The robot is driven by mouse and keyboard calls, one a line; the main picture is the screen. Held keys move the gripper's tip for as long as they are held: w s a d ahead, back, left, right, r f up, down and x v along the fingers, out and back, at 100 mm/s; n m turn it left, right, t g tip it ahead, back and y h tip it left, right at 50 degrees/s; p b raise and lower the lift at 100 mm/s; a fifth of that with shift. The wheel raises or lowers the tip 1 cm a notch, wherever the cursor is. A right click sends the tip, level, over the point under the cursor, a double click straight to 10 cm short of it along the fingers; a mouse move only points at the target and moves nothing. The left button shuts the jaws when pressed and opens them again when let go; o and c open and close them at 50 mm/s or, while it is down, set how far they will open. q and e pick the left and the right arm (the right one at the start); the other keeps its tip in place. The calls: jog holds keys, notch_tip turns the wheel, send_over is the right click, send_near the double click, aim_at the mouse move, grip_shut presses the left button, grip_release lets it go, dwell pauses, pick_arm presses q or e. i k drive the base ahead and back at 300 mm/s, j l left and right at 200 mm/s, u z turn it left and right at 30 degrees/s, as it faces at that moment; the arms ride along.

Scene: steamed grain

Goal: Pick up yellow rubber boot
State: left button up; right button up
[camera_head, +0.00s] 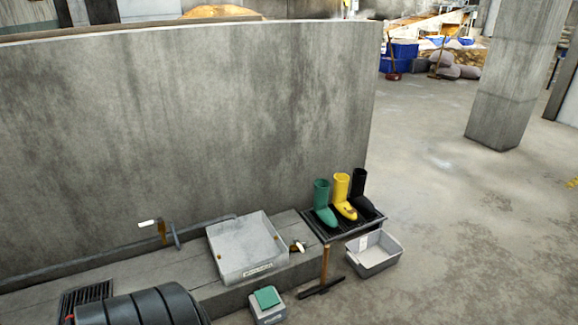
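The yellow rubber boot (342,194) stands upright on a dark slatted rack (341,229) near the end of the concrete wall. A green boot (322,199) stands close on its left and a black boot (359,190) close on its right. The yellow boot's toe points forward and slightly right, and its shaft opening faces up. Neither of my grippers shows in the head view.
A grey bin (374,263) and a wooden-handled tool (324,268) are in front of the rack. A light box (247,252) sits on the ledge to the left. The concrete wall (190,125) stands behind. Open floor (470,250) lies right.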

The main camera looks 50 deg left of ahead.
aim_at(347, 212)
jog(key=u, duration=1.35)
